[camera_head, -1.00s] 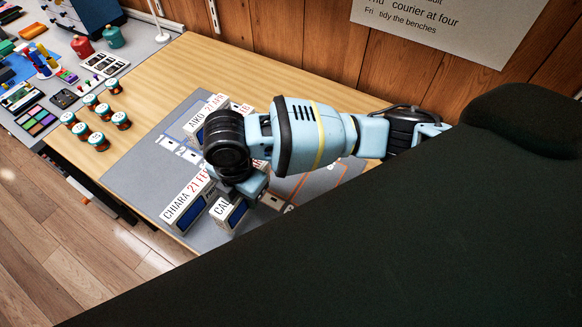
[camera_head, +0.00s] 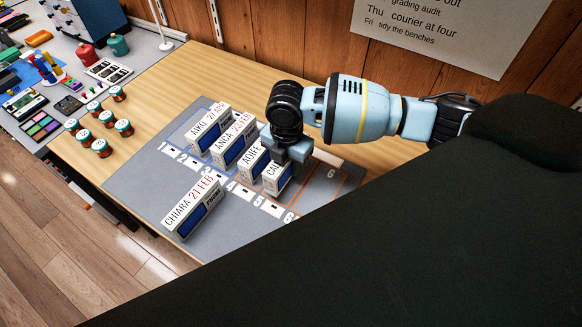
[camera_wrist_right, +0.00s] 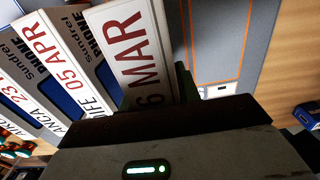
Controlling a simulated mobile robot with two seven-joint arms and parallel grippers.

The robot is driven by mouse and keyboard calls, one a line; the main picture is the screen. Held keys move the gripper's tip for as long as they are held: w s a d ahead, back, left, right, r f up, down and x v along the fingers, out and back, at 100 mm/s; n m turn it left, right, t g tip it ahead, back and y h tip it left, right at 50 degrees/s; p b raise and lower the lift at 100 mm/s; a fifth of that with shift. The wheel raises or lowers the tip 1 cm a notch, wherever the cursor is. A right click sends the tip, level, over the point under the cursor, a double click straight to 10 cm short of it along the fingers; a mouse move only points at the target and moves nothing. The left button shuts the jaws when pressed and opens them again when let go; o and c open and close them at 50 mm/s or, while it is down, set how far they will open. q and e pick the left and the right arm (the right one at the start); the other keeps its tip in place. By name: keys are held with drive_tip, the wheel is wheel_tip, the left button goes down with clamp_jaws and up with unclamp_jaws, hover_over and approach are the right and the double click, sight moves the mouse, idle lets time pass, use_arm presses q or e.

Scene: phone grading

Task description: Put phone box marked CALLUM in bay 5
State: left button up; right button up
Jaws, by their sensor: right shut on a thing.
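The CALLUM phone box (camera_head: 277,180) is white with a blue panel; only "CAL" of its name shows in the head view. My right gripper (camera_head: 291,160) is shut on it and covers its far part. The box is upright, just right of the AOIFE box (camera_head: 252,160), around bay 5, whose number label (camera_head: 258,201) lies in front. I cannot tell whether its base touches the mat. In the right wrist view the held box (camera_wrist_right: 134,45) reads "6 MAR", beside the AOIFE box (camera_wrist_right: 75,85). My left gripper is not in view.
The AIKO box (camera_head: 206,130) and ANCA box (camera_head: 233,142) stand left of AOIFE on the grey mat (camera_head: 130,183). The CHIARA box (camera_head: 193,207) stands in front of the bay labels. Orange-outlined bay 6 (camera_head: 318,188) is empty. Several small jars (camera_head: 101,147) stand at left.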

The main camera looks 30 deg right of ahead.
sight(290, 169)
drive_tip(key=shift+d, duration=0.1)
drive_tip(key=f, duration=0.1)
drive_tip(key=d+f, duration=0.1)
drive_tip(key=f, duration=0.1)
drive_tip(key=shift+w+f, duration=0.15)
drive_tip(key=shift+w, duration=0.05)
drive_tip(key=shift+f, duration=0.15)
drive_tip(key=shift+f, duration=0.15)
drive_tip(key=o, duration=1.1)
drive_tip(key=shift+o, duration=0.2)
wheel_tip(290, 169, up, 12)
drive_tip(key=shift+r+p, duration=0.15)
drive_tip(key=shift+p, duration=0.3)
